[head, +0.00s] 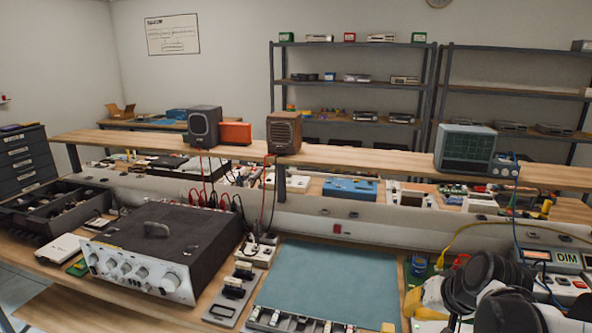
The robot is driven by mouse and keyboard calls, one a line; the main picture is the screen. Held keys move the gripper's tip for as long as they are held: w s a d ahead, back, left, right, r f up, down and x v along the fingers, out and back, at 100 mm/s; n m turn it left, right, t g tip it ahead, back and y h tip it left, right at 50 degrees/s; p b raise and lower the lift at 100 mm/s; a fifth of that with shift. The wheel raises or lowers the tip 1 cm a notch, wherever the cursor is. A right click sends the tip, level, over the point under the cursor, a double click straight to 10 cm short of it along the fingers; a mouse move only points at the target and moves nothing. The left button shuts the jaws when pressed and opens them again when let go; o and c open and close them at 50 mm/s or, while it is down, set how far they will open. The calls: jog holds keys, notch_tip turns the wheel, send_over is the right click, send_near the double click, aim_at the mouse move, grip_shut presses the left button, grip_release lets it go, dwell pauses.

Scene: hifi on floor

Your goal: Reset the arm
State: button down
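The task names no other object.
A raised shelf behind carries a dark speaker (204,127), a wooden speaker (283,133) and an oscilloscope (465,150).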

jog(key=s+a+r+n, duration=0.1)
jog(key=s+a+r, duration=0.1)
jog(key=s+a, duration=0.2)
jog(key=s+a+r+n+h, duration=0.1)
jog(key=s+a, duration=0.3)
jog(key=s, duration=0.6)
jog(key=shift+r+n+t+h, duration=0.3)
jog(key=shift+r+n+t, duration=0.1)
jog(key=shift+r+n, duration=0.4)
jog(key=shift+d, duration=0.1)
dwell(1.7)
